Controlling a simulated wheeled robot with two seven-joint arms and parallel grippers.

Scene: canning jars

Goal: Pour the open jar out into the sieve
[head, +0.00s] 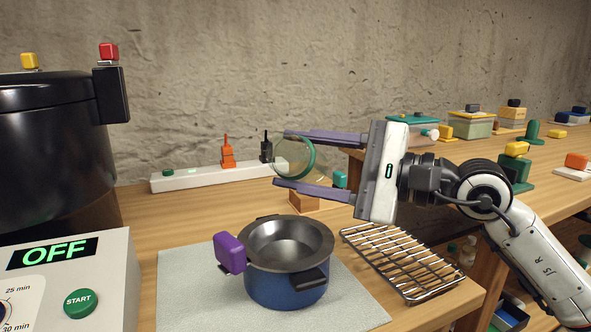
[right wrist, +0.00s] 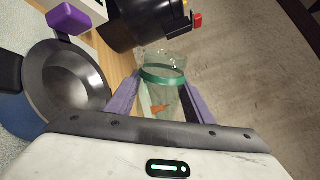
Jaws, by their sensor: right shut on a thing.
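My right gripper (head: 281,158) is shut on a clear glass jar (head: 288,160) with a green band. The jar is held in the air above and behind the blue pot and looks tipped towards lying on its side. The jar also shows between the purple fingers in the right wrist view (right wrist: 165,75); I cannot tell what is in it. The grey metal sieve (head: 287,243) with a purple grip sits in the top of a blue pot (head: 285,288). In the right wrist view the sieve (right wrist: 70,80) is left of the jar. My left gripper is not in view.
The pot stands on a grey mat (head: 185,290). A wire rack (head: 400,262) lies to its right. A large black canner (head: 50,150) and its control box (head: 75,280) fill the left.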

